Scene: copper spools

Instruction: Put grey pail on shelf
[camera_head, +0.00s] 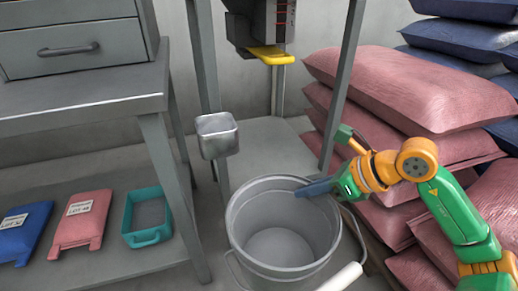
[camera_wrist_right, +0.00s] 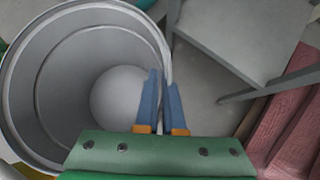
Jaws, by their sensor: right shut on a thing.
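The grey pail (camera_head: 284,272) is an open, empty metal bucket in the lower middle of the head view. It looks upright, and a white handle grip (camera_head: 341,278) hangs at its right side. My right gripper (camera_head: 312,188) is shut on the pail's rim at its right side. In the right wrist view the two blue fingers of my right gripper (camera_wrist_right: 164,88) straddle the wall of the grey pail (camera_wrist_right: 45,100). Whether the pail touches the floor is hard to tell. Grey shelf surfaces show at left (camera_head: 105,272) and behind the pail (camera_head: 270,150). My left gripper is out of view.
A grey workbench (camera_head: 80,98) with drawers stands at left. A small metal box (camera_head: 217,135) is by a frame post. Stacked pink sacks (camera_head: 410,85) crowd the right side.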

